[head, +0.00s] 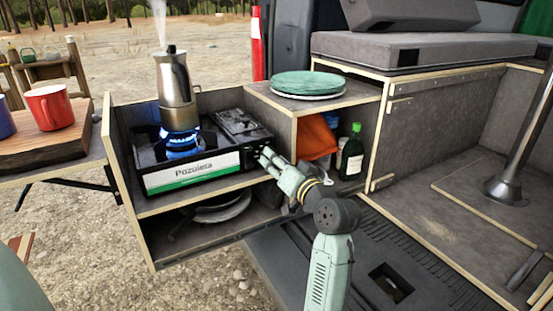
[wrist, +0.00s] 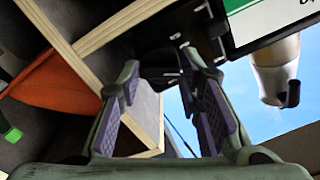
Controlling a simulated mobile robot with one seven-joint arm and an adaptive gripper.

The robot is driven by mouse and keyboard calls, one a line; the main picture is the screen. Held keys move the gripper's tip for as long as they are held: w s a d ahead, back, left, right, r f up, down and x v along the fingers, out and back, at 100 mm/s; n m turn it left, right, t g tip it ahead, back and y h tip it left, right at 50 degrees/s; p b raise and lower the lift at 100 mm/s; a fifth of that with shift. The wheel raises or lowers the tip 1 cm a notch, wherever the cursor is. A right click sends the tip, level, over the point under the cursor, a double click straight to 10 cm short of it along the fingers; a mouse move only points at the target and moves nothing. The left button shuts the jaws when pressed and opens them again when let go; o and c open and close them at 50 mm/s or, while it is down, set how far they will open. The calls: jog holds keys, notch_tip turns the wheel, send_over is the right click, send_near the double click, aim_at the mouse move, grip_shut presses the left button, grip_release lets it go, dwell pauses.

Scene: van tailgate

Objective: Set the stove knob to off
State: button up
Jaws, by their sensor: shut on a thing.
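The black camping stove (head: 150,184) has a white and green "Pozuleta" label on its front and sits in the pull-out kitchen box. A blue flame (head: 181,143) burns under a steaming silver moka pot (head: 176,82). My gripper (head: 265,157) is at the right end of the stove's front and covers the knob in the head view. In the wrist view, which looks turned over, the stove knob (wrist: 162,72) is a dark shape between my fingertips (wrist: 160,65). My gripper is shut on it. The knob's markings cannot be read.
Green plates (head: 306,83) lie on the shelf right of the stove. Below it are an orange bag (head: 316,135) and a dark green bottle (head: 352,153). A red mug (head: 52,107) stands on a wooden board at the left. The box's wooden edges are close to my gripper.

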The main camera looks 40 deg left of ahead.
jog(key=shift+r+m+p, duration=0.1)
jog(key=shift+m+p, duration=6)
jog(key=shift+p, duration=0.25)
jog(key=o, duration=1.1)
jog(key=shift+o, duration=0.2)
jog(key=shift+d, duration=0.1)
jog(key=v, duration=1.2)
